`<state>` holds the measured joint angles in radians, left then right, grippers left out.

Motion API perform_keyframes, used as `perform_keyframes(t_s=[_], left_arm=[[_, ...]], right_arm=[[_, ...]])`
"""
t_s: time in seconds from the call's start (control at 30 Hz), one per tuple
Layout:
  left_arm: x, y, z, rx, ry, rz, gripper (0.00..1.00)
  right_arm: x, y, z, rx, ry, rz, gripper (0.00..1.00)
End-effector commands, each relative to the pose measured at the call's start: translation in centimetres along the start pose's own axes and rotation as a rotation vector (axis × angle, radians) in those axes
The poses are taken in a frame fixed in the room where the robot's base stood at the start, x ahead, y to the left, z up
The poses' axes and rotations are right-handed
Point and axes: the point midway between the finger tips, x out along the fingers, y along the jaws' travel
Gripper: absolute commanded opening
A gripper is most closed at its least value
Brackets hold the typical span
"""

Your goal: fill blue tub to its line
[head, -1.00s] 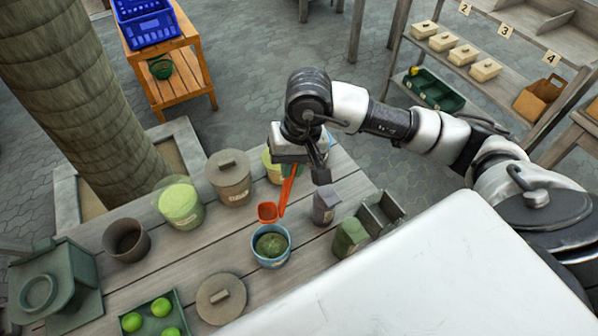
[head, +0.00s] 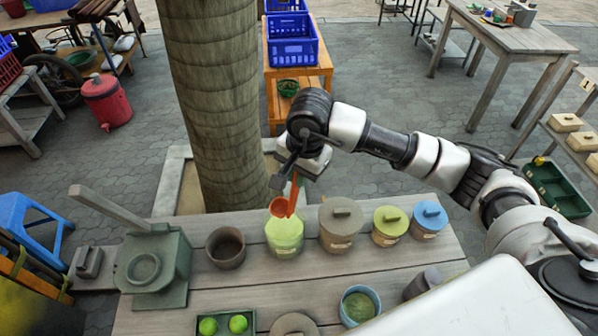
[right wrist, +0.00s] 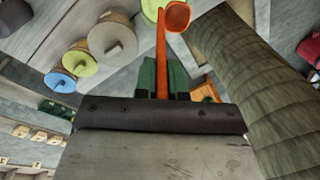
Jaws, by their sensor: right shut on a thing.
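My right gripper (head: 292,182) is shut on the handle of an orange scoop (head: 281,207). The open blue tub (head: 345,312) stands at the front of the table with dull green material (head: 359,305) inside. Its line cannot be made out. My left gripper is not in view.
Right of the jar stand lidded tubs: brown (head: 341,225), yellow-green (head: 389,226) and blue-lidded (head: 429,220). An empty-looking brown pot (head: 226,248) and a grey-green press-like device (head: 155,265) are left. A green tray (head: 225,322) holds limes. A tree trunk (head: 212,100) rises behind.

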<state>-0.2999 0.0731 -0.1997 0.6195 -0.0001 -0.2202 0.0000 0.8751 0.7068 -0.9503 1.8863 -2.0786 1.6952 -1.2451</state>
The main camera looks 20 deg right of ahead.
Motion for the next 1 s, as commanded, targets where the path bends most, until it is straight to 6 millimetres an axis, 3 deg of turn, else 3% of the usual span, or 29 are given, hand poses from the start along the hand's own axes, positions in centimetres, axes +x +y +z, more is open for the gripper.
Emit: perform_keyframes(t_s=[0.33, 0.8, 1.0], left_arm=[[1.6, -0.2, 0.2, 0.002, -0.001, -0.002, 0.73], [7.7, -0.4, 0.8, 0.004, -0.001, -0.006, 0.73], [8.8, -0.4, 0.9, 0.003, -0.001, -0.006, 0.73]], right_arm=[[4.0, 0.6, 0.1, -0.002, -0.002, 0.001, 0.00], [9.3, 1.3, 0.0, -0.002, 0.000, -0.001, 0.00], [10.3, 1.5, 0.0, -0.002, -0.001, 0.000, 0.00]])
